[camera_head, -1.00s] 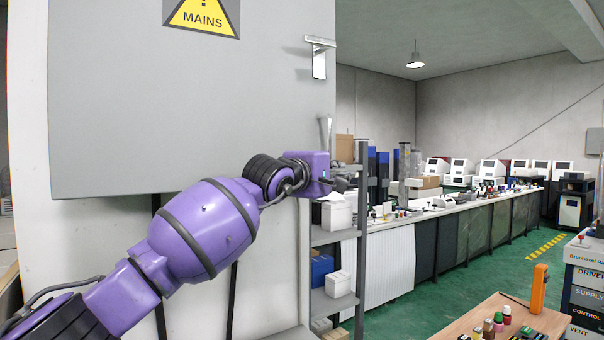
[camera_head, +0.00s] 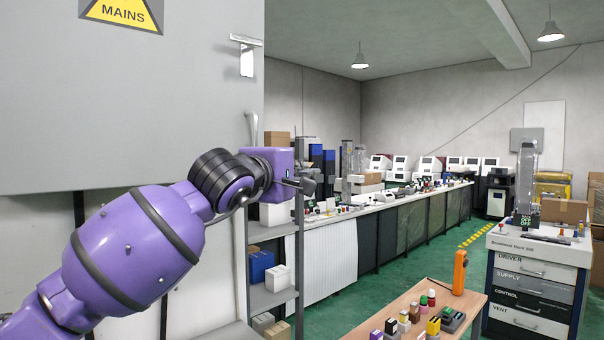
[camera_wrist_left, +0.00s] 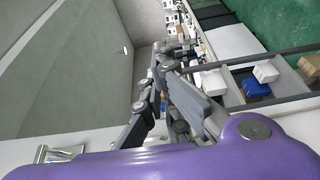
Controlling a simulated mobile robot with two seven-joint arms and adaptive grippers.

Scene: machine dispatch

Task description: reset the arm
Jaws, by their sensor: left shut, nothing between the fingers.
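My left arm is purple and reaches in from the left in the head view. My left gripper (camera_head: 300,186) is at its end, small and dark, in front of the grey shelf rack and just right of the grey cabinet (camera_head: 120,110). In the left wrist view the gripper fingers (camera_wrist_left: 160,65) are close together with nothing between them. My right gripper does not show in either view.
A shelf rack (camera_head: 272,298) with boxes stands beside the cabinet, behind my gripper. A wooden table (camera_head: 405,304) with small coloured items is at the lower right. A drawer cart (camera_head: 540,270) stands further right. Green floor lies between.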

